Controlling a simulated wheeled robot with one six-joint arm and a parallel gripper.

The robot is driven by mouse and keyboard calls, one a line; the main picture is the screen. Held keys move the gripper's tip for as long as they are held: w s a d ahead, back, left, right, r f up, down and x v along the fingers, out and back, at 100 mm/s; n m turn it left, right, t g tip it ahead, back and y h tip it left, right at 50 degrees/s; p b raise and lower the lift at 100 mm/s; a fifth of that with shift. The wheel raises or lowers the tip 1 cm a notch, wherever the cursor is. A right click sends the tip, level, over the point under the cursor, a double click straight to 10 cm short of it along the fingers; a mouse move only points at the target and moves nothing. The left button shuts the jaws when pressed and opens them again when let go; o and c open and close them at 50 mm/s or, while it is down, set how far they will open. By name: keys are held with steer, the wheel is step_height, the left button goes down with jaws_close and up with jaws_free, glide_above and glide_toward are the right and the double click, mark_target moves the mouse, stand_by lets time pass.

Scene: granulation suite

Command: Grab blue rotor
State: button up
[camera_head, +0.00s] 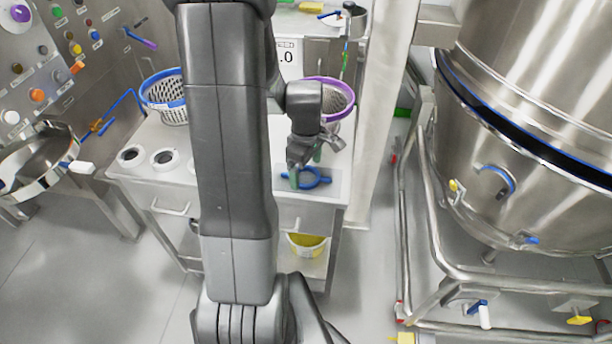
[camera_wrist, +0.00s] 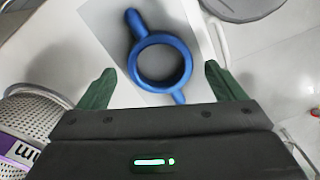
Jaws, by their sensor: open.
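The blue rotor (camera_wrist: 189,62) is a ring with two short arms sticking out on opposite sides. It lies on a grey mat (camera_wrist: 110,22) on the white bench top. It also shows in the head view (camera_head: 318,180), near the bench's front right corner, partly hidden by my gripper. My gripper (camera_wrist: 157,88) is open and empty, its green fingers apart on either side of the rotor's near part in the wrist view. In the head view my gripper (camera_head: 306,178) is just above the rotor. I cannot tell the exact height left between them.
A purple-rimmed basket (camera_head: 343,88) stands close behind my gripper. A steel post (camera_head: 378,120) and a large steel vessel (camera_head: 540,110) stand right of the bench.

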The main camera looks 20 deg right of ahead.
steer(key=shift+f, duration=0.8)
steer(key=c, duration=1.3)
